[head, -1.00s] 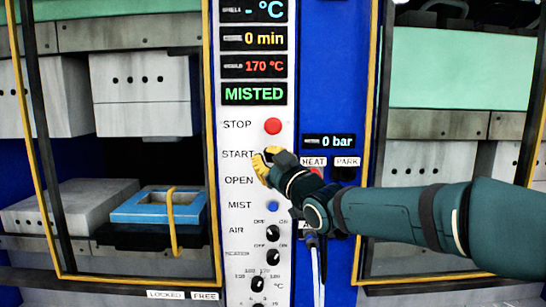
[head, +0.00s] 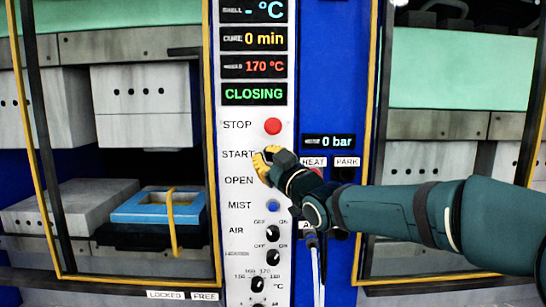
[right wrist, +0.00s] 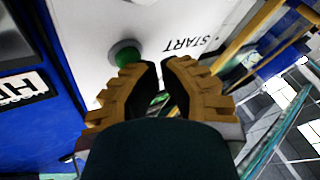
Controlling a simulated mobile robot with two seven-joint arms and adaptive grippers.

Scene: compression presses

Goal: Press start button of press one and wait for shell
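The control panel (head: 236,190) of the left press has a label START, and my right gripper (head: 262,160) is at the button place beside it, covering it in the head view. The right wrist view shows the yellow fingers (right wrist: 163,68) nearly together with nothing held. A green button (right wrist: 125,52) in line with the START label (right wrist: 183,46) lies just beyond the left fingertip; contact cannot be told. The status display (head: 254,94) reads CLOSING. The press's upper block (head: 143,105) hangs above the blue-framed lower mould (head: 135,211), with a gap between. My left gripper is not in view.
The red STOP button (head: 273,126) is just above my right gripper and the blue MIST button (head: 273,205) below it. Yellow-edged frames border both presses. A second press (head: 455,80) stands at the right, behind my right arm.

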